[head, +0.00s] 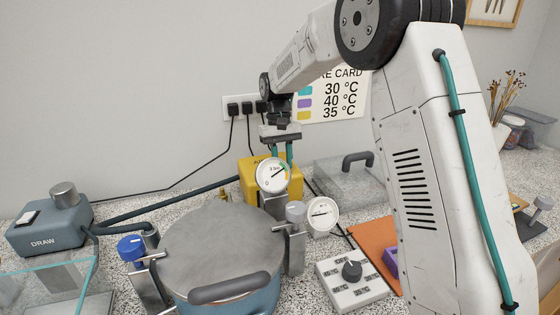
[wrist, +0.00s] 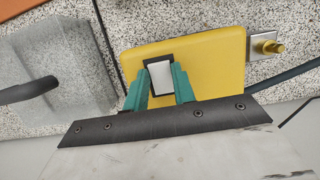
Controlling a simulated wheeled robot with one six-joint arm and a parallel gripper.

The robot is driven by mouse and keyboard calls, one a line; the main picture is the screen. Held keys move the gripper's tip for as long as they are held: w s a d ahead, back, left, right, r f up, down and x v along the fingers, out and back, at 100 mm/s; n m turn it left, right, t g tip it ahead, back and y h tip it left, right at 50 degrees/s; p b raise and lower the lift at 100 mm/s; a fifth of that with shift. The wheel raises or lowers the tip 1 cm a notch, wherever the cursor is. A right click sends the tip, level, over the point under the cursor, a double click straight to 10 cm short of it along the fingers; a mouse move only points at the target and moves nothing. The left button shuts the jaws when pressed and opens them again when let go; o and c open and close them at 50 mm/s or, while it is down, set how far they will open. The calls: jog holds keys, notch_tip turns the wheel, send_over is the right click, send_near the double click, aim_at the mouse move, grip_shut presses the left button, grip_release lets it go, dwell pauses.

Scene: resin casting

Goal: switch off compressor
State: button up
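The compressor appears to be the yellow box (head: 249,180) behind the pot; its label is mostly hidden. In the wrist view its yellow top (wrist: 215,65) carries a white rocker switch (wrist: 160,77) in a black frame. My gripper (head: 282,160) is over the box, pointing down, with its teal fingers apart and nothing held. In the wrist view the gripper's fingertips (wrist: 158,78) appear on either side of the switch. I cannot tell whether they touch the box or which way the switch is tipped.
A lidded pressure pot (head: 215,250) with clamps and a pressure gauge (head: 272,175) stands in front. A clear cover with a dark handle (head: 357,160) is right of the box. A blue-grey DRAW unit (head: 45,230) is at left. A white dial box (head: 350,285) is front right.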

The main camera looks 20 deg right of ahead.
jog(key=o, duration=0.4)
jog(key=shift+c, duration=0.2)
jog(key=v, duration=0.7)
jog(key=shift+w+r, duration=0.1)
jog(key=shift+r, duration=0.3)
